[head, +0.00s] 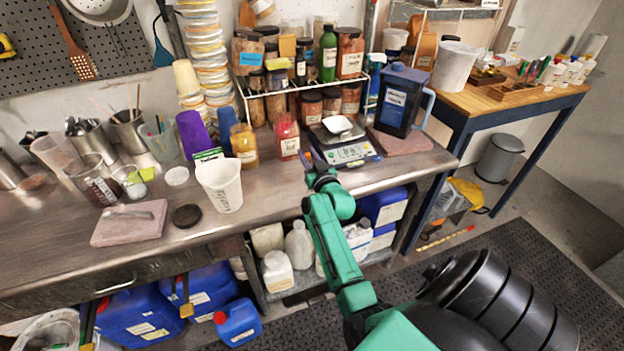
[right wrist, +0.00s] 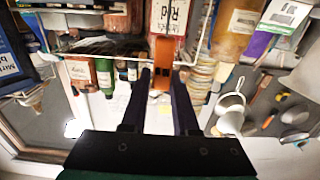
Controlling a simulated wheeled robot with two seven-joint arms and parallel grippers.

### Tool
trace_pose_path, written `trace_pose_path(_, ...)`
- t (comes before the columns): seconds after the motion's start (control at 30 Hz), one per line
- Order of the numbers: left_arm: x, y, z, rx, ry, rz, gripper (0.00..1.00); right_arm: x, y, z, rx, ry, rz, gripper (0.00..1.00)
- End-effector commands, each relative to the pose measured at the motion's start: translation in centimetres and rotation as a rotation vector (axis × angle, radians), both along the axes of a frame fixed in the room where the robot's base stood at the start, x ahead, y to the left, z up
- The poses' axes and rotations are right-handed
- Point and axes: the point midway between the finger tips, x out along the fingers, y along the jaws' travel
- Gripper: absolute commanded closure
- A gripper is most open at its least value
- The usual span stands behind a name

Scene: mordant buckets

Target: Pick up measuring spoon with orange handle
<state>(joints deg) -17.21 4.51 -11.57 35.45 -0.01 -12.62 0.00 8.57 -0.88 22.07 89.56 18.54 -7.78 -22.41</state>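The measuring spoon's orange handle (right wrist: 162,62) shows in the middle of the right wrist view, with its holed end toward my palm. My right gripper (right wrist: 161,80) has its dark fingers closed in on both sides of the handle, with no clear gap left. The spoon's bowl cannot be made out. In the head view my right gripper (head: 311,160) is over the front of the steel bench, just left of the scale and right of the red jar; the spoon is too small to tell there. My left gripper is not in view.
The scale (head: 345,148) bears a white dish. The red jar (head: 287,138), the yellow jar (head: 244,147) and the blue jug (head: 402,100) stand close by. A wire shelf (head: 300,88) with several jars is behind. The bench front left of my gripper (head: 265,190) is clear.

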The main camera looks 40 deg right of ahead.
Motion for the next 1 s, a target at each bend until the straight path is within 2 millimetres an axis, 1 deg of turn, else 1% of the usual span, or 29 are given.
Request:
trace_pose_path(0.03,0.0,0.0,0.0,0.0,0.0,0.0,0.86,0.0,0.0,0.0,0.0,0.0,0.0,0.95)
trace_pose_path(0.07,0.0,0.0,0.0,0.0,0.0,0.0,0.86,0.0,0.0,0.0,0.0,0.0,0.0,1.0)
trace_pose_path(0.37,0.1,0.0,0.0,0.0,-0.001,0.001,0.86,0.0,0.0,0.1,0.0,0.0,0.0,1.0)
trace_pose_path(0.47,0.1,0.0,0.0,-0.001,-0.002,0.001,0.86,0.0,0.0,0.6,-0.001,-0.002,0.001,1.0)
trace_pose_path(0.57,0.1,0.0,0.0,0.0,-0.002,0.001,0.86,0.1,0.0,1.9,0.0,-0.005,0.001,1.0)
trace_pose_path(0.67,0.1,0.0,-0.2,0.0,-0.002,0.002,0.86,0.0,0.0,4.4,0.0,-0.007,0.001,1.0)
trace_pose_path(0.9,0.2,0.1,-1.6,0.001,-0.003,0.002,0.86,0.0,0.0,13.4,-0.004,-0.01,-0.001,1.0)
trace_pose_path(1.0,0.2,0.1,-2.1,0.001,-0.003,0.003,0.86,0.0,0.0,16.5,-0.004,-0.008,0.0,1.0)
